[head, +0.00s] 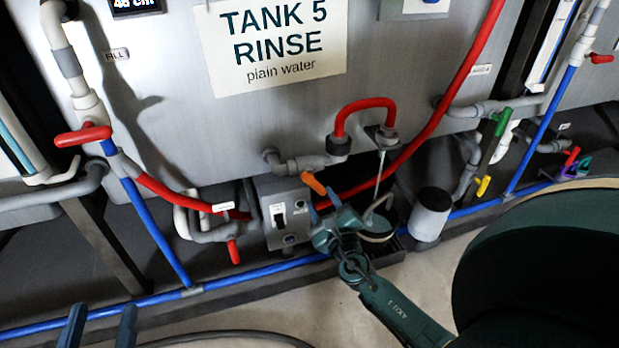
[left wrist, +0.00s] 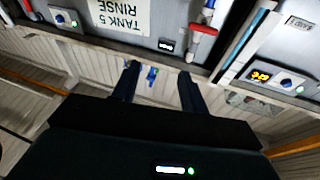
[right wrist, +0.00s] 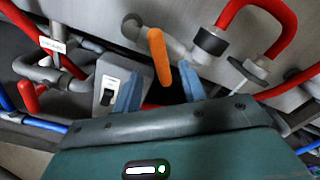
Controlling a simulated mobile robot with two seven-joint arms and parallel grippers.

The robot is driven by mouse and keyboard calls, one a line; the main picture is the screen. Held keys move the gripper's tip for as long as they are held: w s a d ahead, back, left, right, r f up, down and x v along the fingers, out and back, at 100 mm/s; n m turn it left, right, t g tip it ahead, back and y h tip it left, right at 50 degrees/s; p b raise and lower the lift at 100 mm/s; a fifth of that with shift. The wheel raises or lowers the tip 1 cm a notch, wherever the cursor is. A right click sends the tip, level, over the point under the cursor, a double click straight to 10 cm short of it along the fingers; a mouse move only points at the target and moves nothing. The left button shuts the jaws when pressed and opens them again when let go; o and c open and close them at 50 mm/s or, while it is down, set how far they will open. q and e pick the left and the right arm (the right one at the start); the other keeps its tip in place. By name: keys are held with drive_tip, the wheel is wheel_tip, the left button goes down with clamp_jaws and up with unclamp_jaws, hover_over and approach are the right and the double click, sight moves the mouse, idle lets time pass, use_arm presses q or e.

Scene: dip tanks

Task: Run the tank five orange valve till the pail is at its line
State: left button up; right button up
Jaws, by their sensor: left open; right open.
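In the right wrist view the orange handle (right wrist: 159,57) stands between the fingers of my right gripper (right wrist: 158,88). That gripper (head: 326,208) is open around or just beside the handle; contact cannot be told. A pail (head: 378,228) appears to stand on the floor tray behind my right gripper, partly hidden by it. Its fill line and water level cannot be made out. My left gripper (head: 98,326) is open and empty at the lower left; it also shows in the left wrist view (left wrist: 157,88).
The TANK 5 RINSE sign (head: 275,42) is above. A switch box (head: 287,213) is left of the handle. A red hose (head: 365,103) arches above right. Red-handled valves (head: 83,135) and blue pipes surround it. A white dark-topped cylinder (head: 430,216) stands right of the pail.

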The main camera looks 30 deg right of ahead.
sight(314, 186)
drive_tip(key=b+x, duration=0.2)
drive_tip(key=x, duration=0.7)
drive_tip(key=shift+w, duration=0.15)
drive_tip(key=shift+c, duration=0.3)
clamp_jaws()
